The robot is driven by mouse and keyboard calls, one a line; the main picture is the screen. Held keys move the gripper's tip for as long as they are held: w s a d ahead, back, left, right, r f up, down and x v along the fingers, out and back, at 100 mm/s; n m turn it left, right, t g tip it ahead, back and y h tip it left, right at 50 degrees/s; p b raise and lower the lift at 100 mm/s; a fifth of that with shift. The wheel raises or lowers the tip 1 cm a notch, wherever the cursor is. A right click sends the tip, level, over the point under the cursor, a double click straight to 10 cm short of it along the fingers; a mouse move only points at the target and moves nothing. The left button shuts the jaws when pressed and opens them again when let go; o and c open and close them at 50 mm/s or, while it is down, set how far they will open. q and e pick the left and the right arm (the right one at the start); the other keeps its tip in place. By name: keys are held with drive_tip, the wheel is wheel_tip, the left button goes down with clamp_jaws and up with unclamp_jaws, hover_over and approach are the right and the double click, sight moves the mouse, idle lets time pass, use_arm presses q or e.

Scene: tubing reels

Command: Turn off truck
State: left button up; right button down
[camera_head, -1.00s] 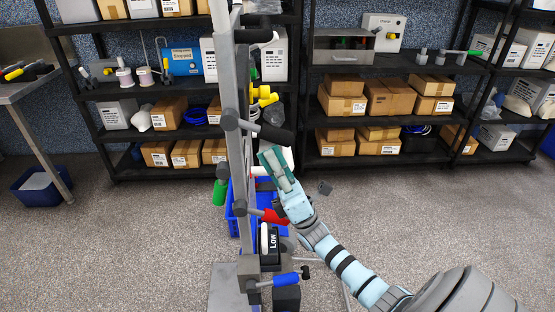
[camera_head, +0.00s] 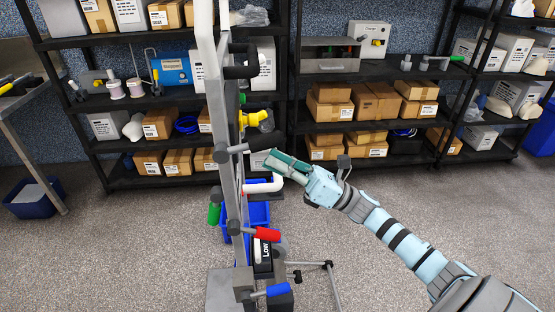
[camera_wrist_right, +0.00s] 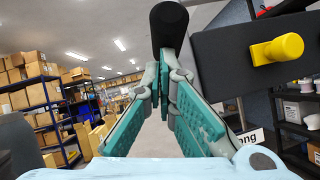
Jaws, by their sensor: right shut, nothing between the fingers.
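A tall grey upright truck frame (camera_head: 215,110) stands left of centre in the head view, with black, green, red, blue and white handles. A yellow knob (camera_wrist_right: 277,49) sticks out of a black panel (camera_wrist_right: 245,62) in the right wrist view. The yellow part (camera_head: 256,117) beside the frame in the head view may be the same knob. My right gripper (camera_head: 272,160) is shut and empty, just right of the frame near the white handle (camera_head: 265,186). In the wrist view its fingertips (camera_wrist_right: 166,70) are below a black rounded bar end (camera_wrist_right: 168,26). I cannot tell whether they touch. My left gripper is out of view.
A red handle (camera_head: 266,234), a blue handle (camera_head: 278,289) and a "Low" label (camera_head: 264,256) are low on the frame. A blue bin (camera_head: 258,212) stands behind it. Black shelves (camera_head: 370,72) with boxes line the wall.

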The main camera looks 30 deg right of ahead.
drive_tip(key=shift+d+r+p, duration=0.1)
drive_tip(key=shift+r+p, duration=0.45)
drive_tip(key=shift+r, duration=0.6)
